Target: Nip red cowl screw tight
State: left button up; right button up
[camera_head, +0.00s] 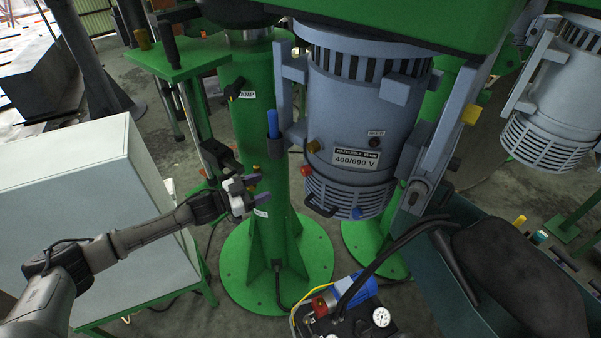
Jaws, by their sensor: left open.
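The red cowl screw (306,170) is a small red knob on the left side of the grey motor's slotted lower cowl (345,191). The motor (358,115) hangs under a green housing and bears a 400/690 V plate. My left gripper (260,189) comes in from the left and is open, its fingers pointing right in front of the green column. It is to the left of the red screw and a little lower in the picture, apart from it. Nothing shows between its fingers. How far the screw is seated cannot be told. My right gripper is not in view.
A blue screw (357,213) and a black handle (321,206) are on the same cowl. The green column (262,130) stands behind my left gripper. A pale cabinet (85,200) is at left. A gauge unit (381,317) with hoses is at bottom centre.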

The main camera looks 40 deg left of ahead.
aim_at(303, 172)
pick_arm(q)
jog(key=p+x, duration=0.2)
jog(key=x, duration=0.9)
jog(key=shift+w+d+r, duration=0.1)
jog(key=shift+w, duration=0.15)
jog(key=shift+p+x, duration=0.35)
jog(key=shift+x, duration=0.55)
jog(key=shift+c, duration=0.2)
jog(key=c, duration=0.9)
